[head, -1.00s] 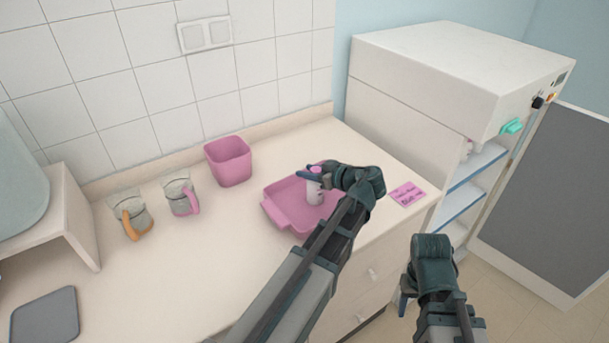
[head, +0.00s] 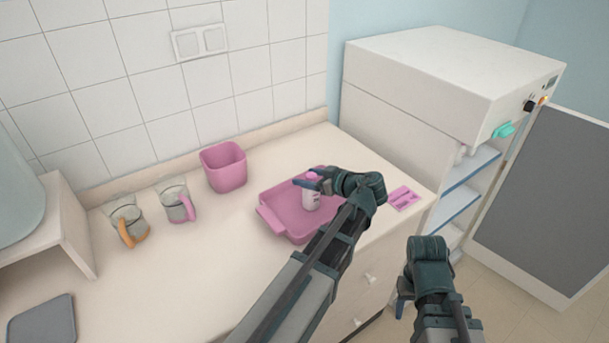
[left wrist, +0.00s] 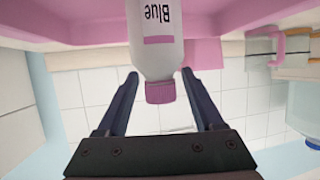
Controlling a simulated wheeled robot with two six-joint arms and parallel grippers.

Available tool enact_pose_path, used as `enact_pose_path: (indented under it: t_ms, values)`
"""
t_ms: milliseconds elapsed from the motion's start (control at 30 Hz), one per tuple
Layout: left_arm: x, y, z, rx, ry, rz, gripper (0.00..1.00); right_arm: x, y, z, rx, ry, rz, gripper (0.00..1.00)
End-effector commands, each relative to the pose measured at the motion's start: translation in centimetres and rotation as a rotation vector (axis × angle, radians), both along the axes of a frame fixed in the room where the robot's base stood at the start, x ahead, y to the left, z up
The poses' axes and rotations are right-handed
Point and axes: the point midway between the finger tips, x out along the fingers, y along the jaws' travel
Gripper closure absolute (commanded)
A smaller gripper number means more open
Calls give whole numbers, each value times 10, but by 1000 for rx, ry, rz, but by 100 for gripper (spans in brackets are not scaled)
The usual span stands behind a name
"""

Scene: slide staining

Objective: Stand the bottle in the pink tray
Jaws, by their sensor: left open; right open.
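The white bottle (head: 311,200) with a pink cap stands upright in the pink tray (head: 268,219) on the counter. In the left wrist view the bottle (left wrist: 155,48) appears upside down, with its label reading "Blue" and its cap towards the gripper. My left gripper (head: 308,183) is open, with its fingers on either side of the bottle near the cap; in the left wrist view gaps show between the fingers (left wrist: 160,82) and the cap. The bottle's base is hidden in the wrist view. My right gripper (head: 405,297) is open and empty, low in front of the counter.
A pink square bin (head: 223,167) stands behind the tray. Two glass beakers, one with an orange handle (head: 127,222) and one with a pink handle (head: 176,202), stand to the left. A pink card (head: 404,198) lies right of the tray. A white cabinet (head: 450,85) stands at right.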

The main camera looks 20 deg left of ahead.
Motion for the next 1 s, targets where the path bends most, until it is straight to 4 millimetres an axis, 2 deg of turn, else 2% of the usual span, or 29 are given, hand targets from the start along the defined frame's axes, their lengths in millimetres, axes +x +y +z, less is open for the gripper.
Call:
enact_pose_path:
  t_ms: [33, 300, 500, 700, 1000]
  values:
    - [-4, -10, 9, 0, 0, -4, 31, 0, 0, 9, 0, 0, 0, 50]
    - [-21, -58, 30, 1, 2, -4, 31, 0, 0, 29, 0, 0, 0, 50]
    - [-29, -81, 38, 0, 0, -2, 31, 0, 0, 38, 0, 0, 0, 50]
    - [-32, -89, 40, 0, 1, 1, 31, 0, 0, 40, 0, 0, 0, 50]
    - [-32, -89, 40, 0, 1, 1, 31, 0, 0, 40, 0, 0, 0, 50]
